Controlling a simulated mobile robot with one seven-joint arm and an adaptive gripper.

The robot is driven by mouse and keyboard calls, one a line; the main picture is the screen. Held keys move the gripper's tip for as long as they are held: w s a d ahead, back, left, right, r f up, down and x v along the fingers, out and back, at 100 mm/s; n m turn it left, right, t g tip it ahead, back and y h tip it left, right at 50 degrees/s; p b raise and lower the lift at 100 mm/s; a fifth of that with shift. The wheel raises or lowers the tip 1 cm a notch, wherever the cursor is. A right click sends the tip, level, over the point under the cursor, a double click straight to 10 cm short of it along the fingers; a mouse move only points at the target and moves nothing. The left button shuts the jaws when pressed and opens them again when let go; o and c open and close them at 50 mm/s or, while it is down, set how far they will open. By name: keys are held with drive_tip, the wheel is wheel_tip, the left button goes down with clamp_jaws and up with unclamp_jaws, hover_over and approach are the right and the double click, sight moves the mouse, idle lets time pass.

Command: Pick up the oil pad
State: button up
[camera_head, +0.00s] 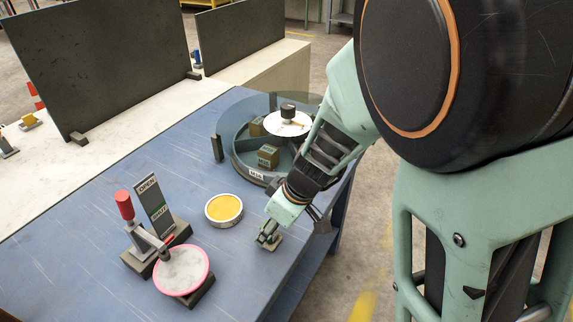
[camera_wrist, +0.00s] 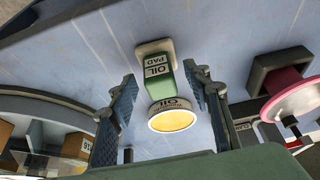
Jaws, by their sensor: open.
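The oil pad (camera_wrist: 157,72) is a small green block lettered "OIL PAD" on a pale beige base. In the wrist view it lies between the two fingers of my open gripper (camera_wrist: 161,78), with a visible gap on each side. In the head view my gripper (camera_head: 268,234) is low over the blue table, pointing down over the oil pad. The pad's pale base (camera_head: 274,245) shows under the fingertips, and the rest is mostly hidden.
A round tin (camera_head: 224,211) with a yellow top stands close by on the left. A red-handled lever fixture (camera_head: 126,207) with a pink-rimmed disc (camera_head: 181,270) is further left. A round divided tray (camera_head: 237,160) holding blocks stands behind. The table's right edge is near.

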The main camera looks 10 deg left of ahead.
drive_tip(key=shift+x, duration=0.85)
clamp_jaws()
